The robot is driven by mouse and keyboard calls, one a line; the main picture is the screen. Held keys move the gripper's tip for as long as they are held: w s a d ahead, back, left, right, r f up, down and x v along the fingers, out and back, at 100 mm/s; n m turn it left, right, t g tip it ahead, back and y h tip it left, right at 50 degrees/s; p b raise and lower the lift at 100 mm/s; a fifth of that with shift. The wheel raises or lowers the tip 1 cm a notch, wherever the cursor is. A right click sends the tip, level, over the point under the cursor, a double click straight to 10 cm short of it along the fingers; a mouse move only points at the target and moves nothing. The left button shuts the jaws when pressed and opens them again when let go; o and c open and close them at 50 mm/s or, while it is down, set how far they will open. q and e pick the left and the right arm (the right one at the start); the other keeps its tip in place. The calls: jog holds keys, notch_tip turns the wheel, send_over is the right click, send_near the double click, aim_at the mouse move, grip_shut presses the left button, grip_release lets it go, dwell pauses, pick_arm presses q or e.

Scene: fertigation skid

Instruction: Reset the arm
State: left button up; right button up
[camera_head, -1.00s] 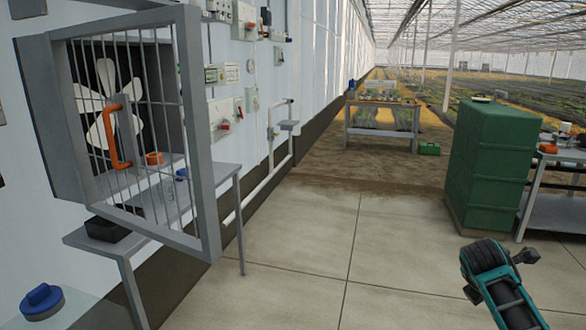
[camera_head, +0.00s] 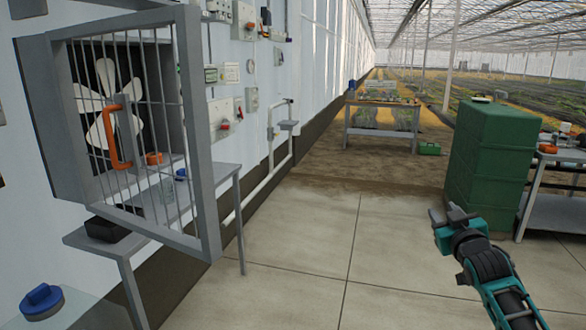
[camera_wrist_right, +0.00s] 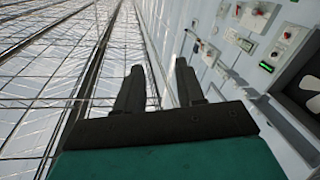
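My right arm, teal and black, comes in from the lower right of the head view. Its gripper (camera_head: 446,213) is raised over the concrete floor, left of the green cabinet, with nothing in it. In the right wrist view the two dark fingers of that gripper (camera_wrist_right: 158,75) stand apart with a clear gap between them. The wall and the greenhouse roof show behind them. My left arm and gripper are not in view.
A caged fan (camera_head: 190,120) with an orange handle (camera_head: 118,150) swings out at left above a grey bench (camera_head: 228,172). A green cabinet (camera_head: 490,165) stands at right beside another table (camera_head: 560,212). A planting table (camera_head: 382,131) stands farther back. The middle floor is clear.

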jog(key=s+a+f+g+y, duration=0.15)
jog(key=s+a+f, duration=0.25)
jog(key=s+f, duration=0.4)
jog(key=s+a+f+g+y, duration=0.15)
jog(key=s+a+f, duration=0.4)
jog(key=f, duration=0.55)
jog(key=s+a+f+g, duration=0.1)
jog(key=s+a+f, duration=0.1)
jog(key=s, duration=0.5)
jog(key=s+a+f+g, duration=0.1)
jog(key=s+f, duration=0.3)
jog(key=s, duration=0.4)
jog(key=s+a+f+g, duration=0.2)
jog(key=s+a+f, duration=0.1)
jog(key=s, duration=0.5)
jog(key=shift+s+a+f+y, duration=0.3)
jog(key=shift+a+f, duration=0.1)
jog(key=shift+a, duration=0.15)
